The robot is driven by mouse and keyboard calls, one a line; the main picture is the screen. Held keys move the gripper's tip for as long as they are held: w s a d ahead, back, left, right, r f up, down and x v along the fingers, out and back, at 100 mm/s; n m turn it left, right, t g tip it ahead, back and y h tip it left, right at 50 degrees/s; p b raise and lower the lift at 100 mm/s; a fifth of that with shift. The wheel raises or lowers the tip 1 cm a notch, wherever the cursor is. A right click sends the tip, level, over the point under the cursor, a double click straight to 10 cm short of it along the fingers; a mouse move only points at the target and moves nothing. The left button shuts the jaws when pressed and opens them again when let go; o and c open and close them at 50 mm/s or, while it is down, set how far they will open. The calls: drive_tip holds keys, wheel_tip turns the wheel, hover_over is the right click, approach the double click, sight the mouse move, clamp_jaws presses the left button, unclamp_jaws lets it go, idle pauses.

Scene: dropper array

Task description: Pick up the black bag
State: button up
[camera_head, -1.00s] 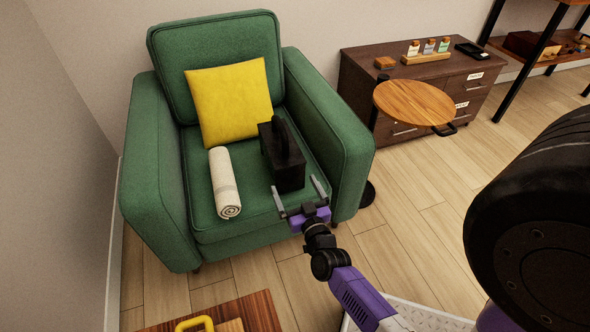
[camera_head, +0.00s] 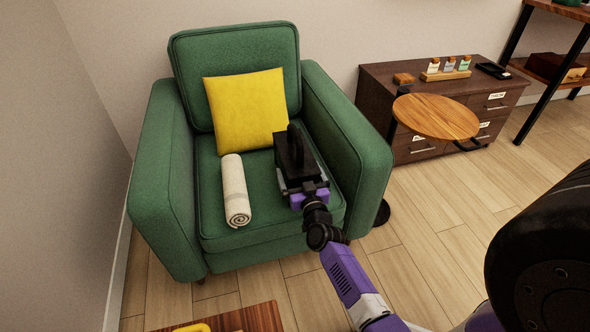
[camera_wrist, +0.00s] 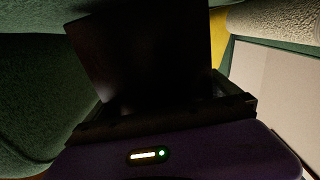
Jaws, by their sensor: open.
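The black bag (camera_head: 291,151) stands upright on the seat of the green armchair (camera_head: 160,190), with its handle on top. My gripper (camera_head: 297,184) is at the bag's near end, with its fingers along the two sides of the bag. It is open around the bag. In the wrist view the bag (camera_wrist: 145,55) is a dark block directly in front of the purple gripper body, between the fingers. The wrist view is dark, and I cannot tell whether the fingers touch the bag.
A rolled cream towel (camera_head: 235,190) lies left of the bag. A yellow cushion (camera_head: 246,110) leans on the backrest. The chair's right armrest (camera_head: 350,140) rises close beside my gripper. A round wooden side table (camera_head: 436,116) and a dark cabinet (camera_head: 375,85) stand to the right.

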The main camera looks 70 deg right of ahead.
drive_tip(key=shift+w+d, duration=0.25)
drive_tip(key=shift+d, duration=0.1)
drive_tip(key=shift+c, duration=0.2)
drive_tip(key=c, duration=1.4)
drive_tip(key=shift+r, duration=0.15)
drive_tip(key=c, duration=0.3)
drive_tip(key=shift+r, duration=0.15)
